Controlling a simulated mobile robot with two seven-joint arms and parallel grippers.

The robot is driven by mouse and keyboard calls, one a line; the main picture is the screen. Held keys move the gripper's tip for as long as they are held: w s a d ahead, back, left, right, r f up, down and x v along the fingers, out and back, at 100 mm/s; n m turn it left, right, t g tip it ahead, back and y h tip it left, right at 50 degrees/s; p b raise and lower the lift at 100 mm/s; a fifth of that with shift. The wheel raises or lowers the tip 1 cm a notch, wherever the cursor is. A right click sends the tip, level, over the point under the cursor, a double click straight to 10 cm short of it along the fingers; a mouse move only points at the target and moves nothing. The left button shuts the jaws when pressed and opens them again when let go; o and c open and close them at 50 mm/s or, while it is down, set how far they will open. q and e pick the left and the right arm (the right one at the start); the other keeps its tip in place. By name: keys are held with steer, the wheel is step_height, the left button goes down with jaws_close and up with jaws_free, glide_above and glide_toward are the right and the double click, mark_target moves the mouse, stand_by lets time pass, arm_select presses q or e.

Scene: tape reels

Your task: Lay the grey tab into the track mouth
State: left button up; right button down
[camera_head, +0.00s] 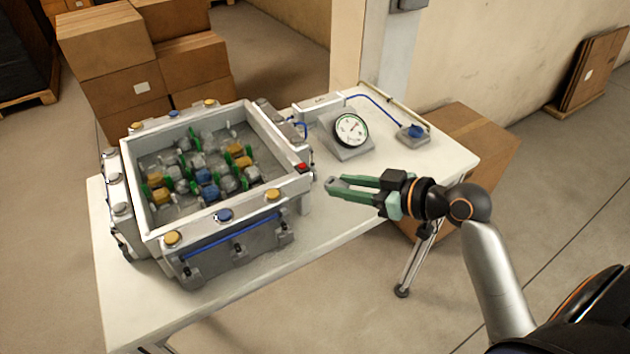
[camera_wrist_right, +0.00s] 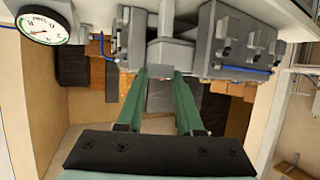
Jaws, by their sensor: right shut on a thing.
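My right gripper (camera_head: 337,187) has long green fingers and hovers over the right part of the white table, just right of the white-walled box (camera_head: 150,222). It is shut on a small grey piece, seemingly the grey tab, mostly hidden between the fingers. In the right wrist view, the fingertips (camera_wrist_right: 160,72) reach toward a grey block on the box's side, with a small grey patch (camera_wrist_right: 160,95) between them. I cannot tell whether the piece touches the box. I cannot make out the track mouth clearly. My left gripper is not in view.
The box holds several yellow, green, blue and grey reels. A red button (camera_head: 302,168) sits on its near right corner. A dial gauge (camera_head: 350,129) and a small blue-knobbed block (camera_head: 413,133) stand behind the gripper. Cardboard boxes (camera_head: 110,60) are stacked behind. The table's front right is clear.

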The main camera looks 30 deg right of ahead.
steer(key=w+d+f, duration=0.1)
steer(key=w+f, duration=0.2)
steer(key=w, duration=0.3)
glide_above(328, 197)
steer(key=f, duration=0.4)
steer(key=shift+s+f, duration=0.25)
steer(key=shift+f, duration=0.15)
steer(key=shift+w+f, duration=0.15)
steer(key=shift+f, duration=0.75)
steer(key=shift+w+f, duration=0.1)
steer(key=shift+f, duration=0.8)
steer(key=shift+f+b, duration=0.15)
steer(key=shift+b, duration=0.15)
steer(key=c, duration=0.6)
jaws_free()
steer(key=shift+o, duration=0.2)
